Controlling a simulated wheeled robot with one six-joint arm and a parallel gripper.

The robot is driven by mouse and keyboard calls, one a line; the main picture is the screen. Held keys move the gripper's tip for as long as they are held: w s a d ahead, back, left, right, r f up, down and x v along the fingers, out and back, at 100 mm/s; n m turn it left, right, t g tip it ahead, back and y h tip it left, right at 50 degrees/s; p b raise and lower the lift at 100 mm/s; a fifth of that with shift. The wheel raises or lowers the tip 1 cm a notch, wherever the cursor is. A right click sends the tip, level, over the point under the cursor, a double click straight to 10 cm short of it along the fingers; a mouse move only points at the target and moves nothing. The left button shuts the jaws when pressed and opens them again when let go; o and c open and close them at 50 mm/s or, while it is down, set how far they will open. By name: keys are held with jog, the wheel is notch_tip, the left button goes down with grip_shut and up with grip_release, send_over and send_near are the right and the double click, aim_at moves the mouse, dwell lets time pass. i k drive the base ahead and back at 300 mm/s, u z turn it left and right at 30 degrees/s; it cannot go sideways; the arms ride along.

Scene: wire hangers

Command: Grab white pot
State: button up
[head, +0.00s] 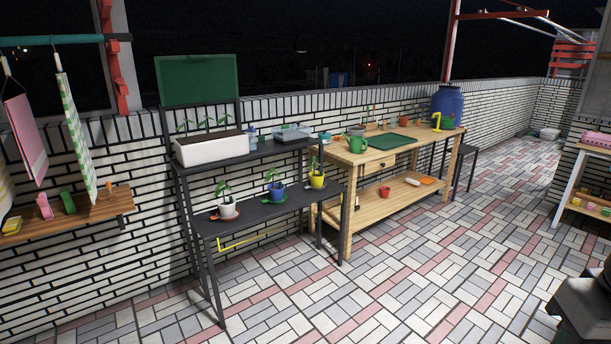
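A small white pot (228,211) with a green plant stands upright on a reddish saucer on the lower shelf (258,208) of the dark metal rack, at the shelf's left end. A blue pot (277,194) and a yellow pot (317,181), each with a plant, stand to its right on the same shelf. A long white planter box (211,148) with seedlings sits on the rack's top shelf, above the white pot.
A wooden workbench (345,158) with a green watering can (357,142) stands right of the rack. A wooden wall shelf (85,214) and hanging towels (76,135) are at left. The tiled floor (400,270) in front is clear.

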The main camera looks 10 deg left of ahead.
aim_at(227, 210)
jog(key=u, duration=0.45)
jog(key=i, duration=2.1)
jog(key=u, duration=0.4)
jog(key=i, duration=0.75)
jog(key=u, duration=0.05)
